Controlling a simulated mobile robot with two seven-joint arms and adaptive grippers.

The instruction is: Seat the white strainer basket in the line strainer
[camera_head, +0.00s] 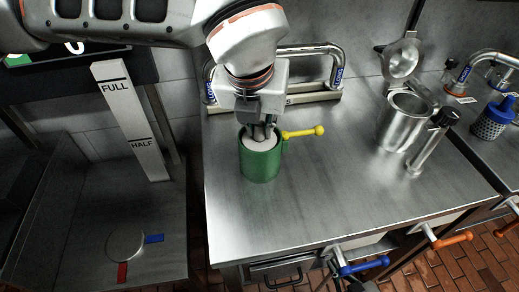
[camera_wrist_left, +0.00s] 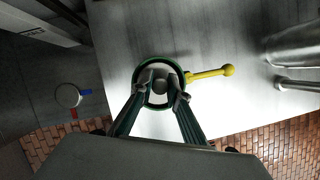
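A green cylindrical housing (camera_head: 260,163) with a yellow handle (camera_head: 303,132) stands upright on the steel bench. The white strainer basket (camera_head: 260,145) shows as a white round top inside its mouth; its lower part is hidden. My left gripper (camera_head: 260,130) points down into this mouth. In the left wrist view its fingertips (camera_wrist_left: 161,80) lie inside the green rim (camera_wrist_left: 168,61), on both sides of a dark grey knob (camera_wrist_left: 160,84), and appear closed on it. A steel pot (camera_head: 396,133) with its hinged lid (camera_head: 402,60) raised stands at the right. My right gripper is out of view.
A steel pipe (camera_head: 310,50) runs behind the green housing. A blue-topped perforated basket (camera_head: 492,119) stands at the far right. Blue (camera_head: 364,267) and orange (camera_head: 452,240) valve handles stick out at the front edge. The front middle of the bench is clear.

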